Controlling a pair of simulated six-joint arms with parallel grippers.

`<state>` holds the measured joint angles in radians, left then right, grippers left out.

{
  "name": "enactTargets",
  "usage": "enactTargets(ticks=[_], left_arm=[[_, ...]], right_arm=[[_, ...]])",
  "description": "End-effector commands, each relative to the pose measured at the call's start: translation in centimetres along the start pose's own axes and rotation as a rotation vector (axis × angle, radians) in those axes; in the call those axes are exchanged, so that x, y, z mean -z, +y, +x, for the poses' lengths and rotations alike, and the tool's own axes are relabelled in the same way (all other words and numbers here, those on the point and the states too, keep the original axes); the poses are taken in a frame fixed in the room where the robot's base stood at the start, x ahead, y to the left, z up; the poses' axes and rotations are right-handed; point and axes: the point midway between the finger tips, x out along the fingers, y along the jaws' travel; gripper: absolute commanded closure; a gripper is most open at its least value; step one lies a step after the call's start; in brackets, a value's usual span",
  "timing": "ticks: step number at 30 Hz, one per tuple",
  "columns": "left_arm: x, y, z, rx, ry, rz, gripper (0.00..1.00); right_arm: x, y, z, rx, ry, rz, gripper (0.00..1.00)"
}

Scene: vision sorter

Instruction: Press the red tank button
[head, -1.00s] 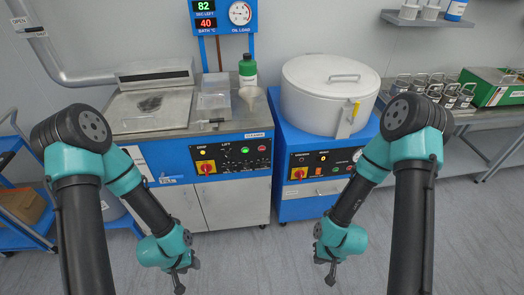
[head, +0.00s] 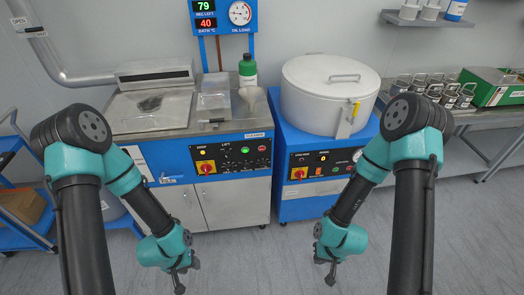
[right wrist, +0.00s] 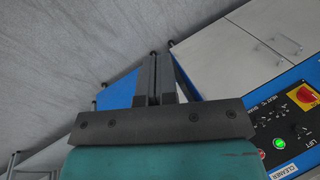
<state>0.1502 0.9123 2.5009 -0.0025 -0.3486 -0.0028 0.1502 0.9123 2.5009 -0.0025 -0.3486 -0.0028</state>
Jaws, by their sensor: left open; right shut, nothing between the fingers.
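The blue-fronted tank (head: 180,155), labelled CLEANER, stands centre-left in the head view. Its black panel has a small red button (head: 262,148) at the right end, beside a green lit button (head: 245,149). The red button also shows in the right wrist view (right wrist: 262,154), partly dark at the panel's edge. My left gripper (head: 179,286) is open and empty, low in front of the tank, apart from the panel. My right gripper (head: 331,277) is shut and empty, low in front of the white drum machine. Its closed fingers show in the right wrist view (right wrist: 156,80).
A red and yellow rotary switch (head: 205,167) sits left on the same panel. The white drum (head: 328,95) stands on a blue base with its own controls (head: 322,165). A blue cart (head: 25,215) is at far left. The floor between is clear.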

Motion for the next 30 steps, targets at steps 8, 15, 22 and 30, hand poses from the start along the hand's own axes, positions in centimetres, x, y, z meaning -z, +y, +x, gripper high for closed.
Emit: enactTargets(ticks=[8,15,22,30], left_arm=[[0.0,0.0,0.0,0.000,0.000,0.000,0.57],[0.0,0.0,0.0,0.000,0.000,0.000,0.57],[0.0,0.0,0.0,0.000,0.000,0.000,0.57],[0.0,0.0,0.0,0.000,0.000,0.000,0.57]], right_arm=[[1.1,-0.4,0.2,0.005,0.025,-0.062,1.00],[6.5,-2.6,1.1,0.021,0.157,-0.393,1.00],[13.6,-6.6,1.4,0.004,0.352,-0.859,1.00],[21.1,-12.8,0.6,-0.081,0.601,-1.393,1.00]])
